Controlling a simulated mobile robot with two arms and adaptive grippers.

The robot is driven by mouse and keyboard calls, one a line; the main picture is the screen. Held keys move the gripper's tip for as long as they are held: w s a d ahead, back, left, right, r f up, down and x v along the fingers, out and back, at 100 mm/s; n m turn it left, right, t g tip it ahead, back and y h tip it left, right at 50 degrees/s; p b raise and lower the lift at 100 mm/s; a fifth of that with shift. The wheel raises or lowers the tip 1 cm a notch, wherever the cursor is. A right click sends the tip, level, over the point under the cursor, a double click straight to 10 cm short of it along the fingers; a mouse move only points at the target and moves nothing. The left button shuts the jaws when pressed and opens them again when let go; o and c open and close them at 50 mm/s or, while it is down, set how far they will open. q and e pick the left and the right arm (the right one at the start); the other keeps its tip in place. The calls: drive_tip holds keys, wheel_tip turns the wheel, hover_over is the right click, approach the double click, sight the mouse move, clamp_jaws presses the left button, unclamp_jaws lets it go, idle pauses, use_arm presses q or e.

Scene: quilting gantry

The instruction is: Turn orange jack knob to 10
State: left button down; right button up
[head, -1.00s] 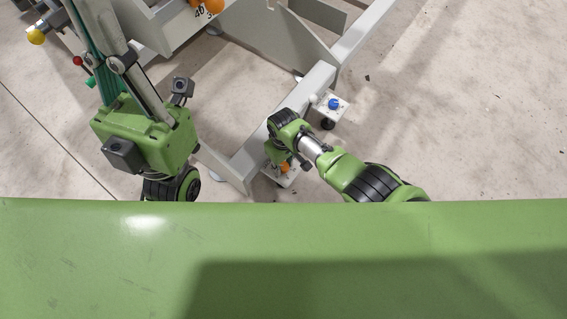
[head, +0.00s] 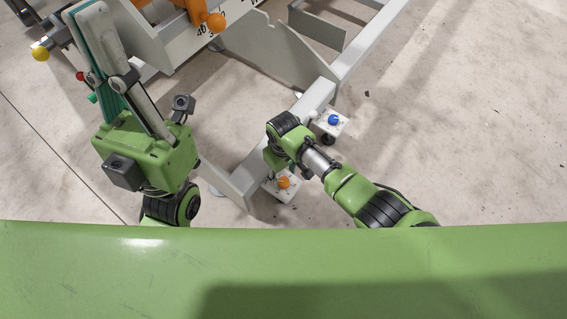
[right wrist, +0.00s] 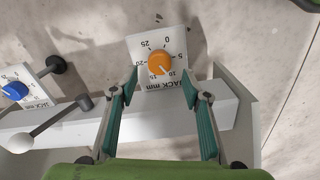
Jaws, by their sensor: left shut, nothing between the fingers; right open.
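The orange jack knob (right wrist: 158,64) sits on a white dial plate (right wrist: 143,47) printed with numbers from 0 to 25 and "JACK mm". Its pale mark seems to point lower right, near 10, but it is too small to be sure. The knob also shows in the head view (head: 284,182). My right gripper (right wrist: 160,84) is open, its fingers apart on either side of the plate's near part, short of the knob and with nothing between them. In the head view my right wrist hides most of its fingers. My left gripper (head: 86,35) is shut and empty, far left of the knob.
A blue knob (head: 333,119) on its own plate stands beyond the orange one along the grey frame beam (head: 250,170).

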sight(283, 182)
wheel_tip(283, 182, up, 7)
idle(0.3)
drive_tip(key=shift+s+f, duration=0.1)
idle(0.4)
